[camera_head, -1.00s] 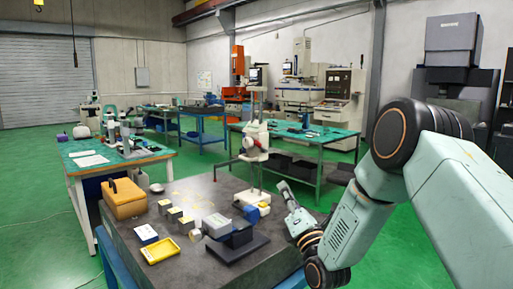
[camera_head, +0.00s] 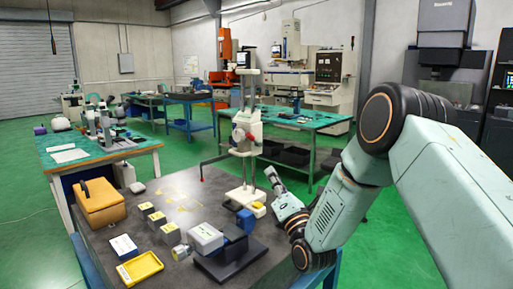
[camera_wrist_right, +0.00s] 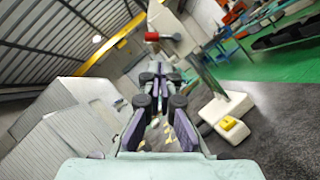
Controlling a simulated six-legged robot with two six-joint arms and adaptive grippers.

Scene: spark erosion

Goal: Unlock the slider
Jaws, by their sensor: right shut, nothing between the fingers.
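A height gauge stands upright on the dark table. Its white slider (camera_head: 247,136) sits partway up the twin columns and carries a red knob (camera_head: 238,134). The gauge's white base (camera_wrist_right: 226,108) shows at right. My left gripper is out of view.
Space left of the gauge is clear.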

